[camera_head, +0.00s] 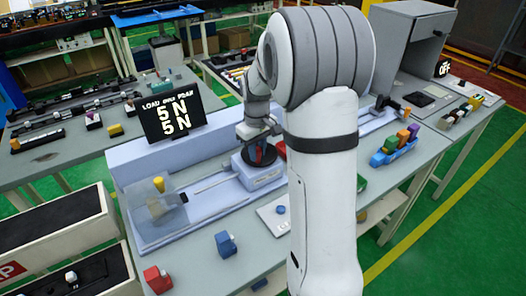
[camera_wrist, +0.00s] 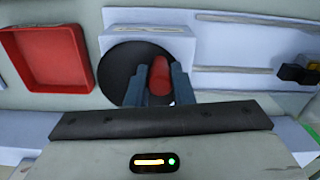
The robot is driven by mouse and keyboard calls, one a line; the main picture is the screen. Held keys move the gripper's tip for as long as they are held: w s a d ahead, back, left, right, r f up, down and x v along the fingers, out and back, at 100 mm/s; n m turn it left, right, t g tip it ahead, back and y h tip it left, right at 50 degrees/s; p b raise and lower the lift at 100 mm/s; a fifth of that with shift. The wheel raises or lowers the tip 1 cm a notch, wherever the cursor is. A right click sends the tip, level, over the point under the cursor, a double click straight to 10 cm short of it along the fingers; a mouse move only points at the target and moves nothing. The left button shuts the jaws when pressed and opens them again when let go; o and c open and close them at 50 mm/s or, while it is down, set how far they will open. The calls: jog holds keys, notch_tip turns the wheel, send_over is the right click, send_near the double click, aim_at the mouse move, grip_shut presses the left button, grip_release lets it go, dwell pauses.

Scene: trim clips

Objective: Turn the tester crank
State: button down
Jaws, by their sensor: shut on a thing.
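The tester is a pale blue bench unit (camera_head: 215,196) on the table, with a display (camera_head: 170,112) reading "LOAD 5 N" and "PEAK 5 N". Its crank is a black disc (camera_wrist: 118,66) with a red knob (camera_wrist: 160,76); the disc also shows in the head view (camera_head: 256,156). My gripper (camera_wrist: 160,82) points down at the crank. Its blue fingers stand on either side of the red knob and are shut on it. In the head view, my gripper (camera_head: 262,146) is over the crank and partly hides it.
A red tray (camera_wrist: 46,58) lies beside the crank. A clear guard (camera_head: 160,212) with a yellow knob (camera_head: 158,184) stands at the tester's left end.

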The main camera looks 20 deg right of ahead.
aim_at(246, 155)
jog(key=m, duration=0.2)
jog(key=w+a+m, duration=0.1)
jog(key=shift+a+m, duration=0.1)
jog(key=shift+m, duration=0.3)
jog(key=m, duration=0.1)
jog(key=w+m, duration=0.1)
jog(key=shift+a+m+b, duration=0.3)
jog(key=shift+b, duration=0.1)
jog(key=shift+w+a+r+m, duration=0.1)
jog(key=shift+w+m, duration=0.25)
jog(key=shift+m, duration=0.6)
jog(key=shift+w+a+f+m, duration=0.1)
jog(key=shift+w+m, duration=0.2)
jog(key=shift+m, duration=0.7)
jog(key=shift+w+a+r+m, duration=0.1)
jog(key=shift+w+m, duration=0.25)
jog(key=shift+m, duration=0.6)
jog(key=c, duration=1.3)
grip_release()
jog(key=shift+o, duration=0.2)
notch_tip(246, 155, up, 8)
jog(key=b, duration=0.1)
